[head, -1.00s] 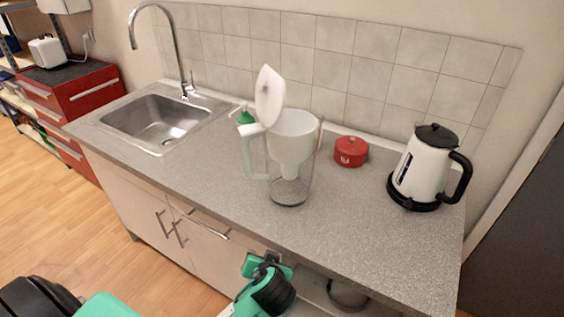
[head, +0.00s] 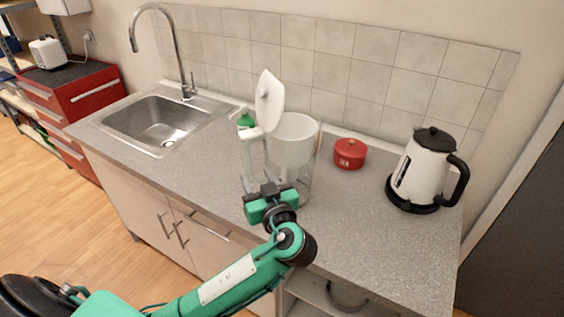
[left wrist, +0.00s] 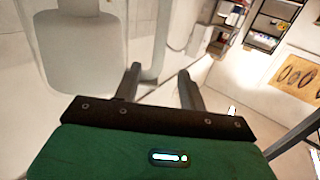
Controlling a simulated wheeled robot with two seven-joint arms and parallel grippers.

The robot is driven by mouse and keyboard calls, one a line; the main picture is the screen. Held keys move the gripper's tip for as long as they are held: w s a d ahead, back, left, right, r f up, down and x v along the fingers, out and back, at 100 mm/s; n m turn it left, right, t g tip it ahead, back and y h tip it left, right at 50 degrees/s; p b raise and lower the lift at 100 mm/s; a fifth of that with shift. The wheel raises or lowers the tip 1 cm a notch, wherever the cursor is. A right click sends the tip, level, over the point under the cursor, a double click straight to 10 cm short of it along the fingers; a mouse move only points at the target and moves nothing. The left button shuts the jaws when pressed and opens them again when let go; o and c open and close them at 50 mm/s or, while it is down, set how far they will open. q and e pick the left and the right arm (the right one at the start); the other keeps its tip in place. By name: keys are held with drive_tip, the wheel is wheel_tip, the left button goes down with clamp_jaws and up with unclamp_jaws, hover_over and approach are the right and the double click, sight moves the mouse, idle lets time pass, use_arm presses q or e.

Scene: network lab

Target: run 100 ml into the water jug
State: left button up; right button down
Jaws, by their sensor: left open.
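The water jug (head: 293,140) is a clear jug with a white insert, upright on the counter right of the sink. Its white lid (head: 268,100) is raised. Its pale handle (head: 247,157) is on its left side. My left gripper (head: 262,186) is open at the jug's near side, by the lower handle, and hides part of the jug's base. In the left wrist view, the jug (left wrist: 85,50) is at the left. The handle stands between the open fingers (left wrist: 161,74) in that view; contact cannot be told. The tap (head: 177,50) arches over the sink (head: 150,122). My right gripper is not in view.
A red lidded tin (head: 350,154) stands right of the jug, and a white kettle (head: 420,170) with a black base farther right. A green-topped bottle (head: 245,121) is behind the handle. The counter's front right (head: 380,245) is clear.

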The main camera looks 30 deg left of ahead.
sight(247, 159)
use_arm(q)
drive_tip(key=p+x, duration=0.1)
drive_tip(key=x, duration=0.3)
drive_tip(key=shift+w+a, duration=0.1)
drive_tip(key=shift+a, duration=0.05)
drive_tip(key=p+x, duration=0.3)
drive_tip(key=x, duration=0.1)
drive_tip(key=shift+w+a, duration=0.2)
drive_tip(key=shift+w, duration=0.05)
drive_tip(key=shift+w+a+f, duration=0.1)
drive_tip(key=shift+w+a, duration=0.15)
drive_tip(key=shift+c, duration=0.2)
clamp_jaws()
idle(0.5)
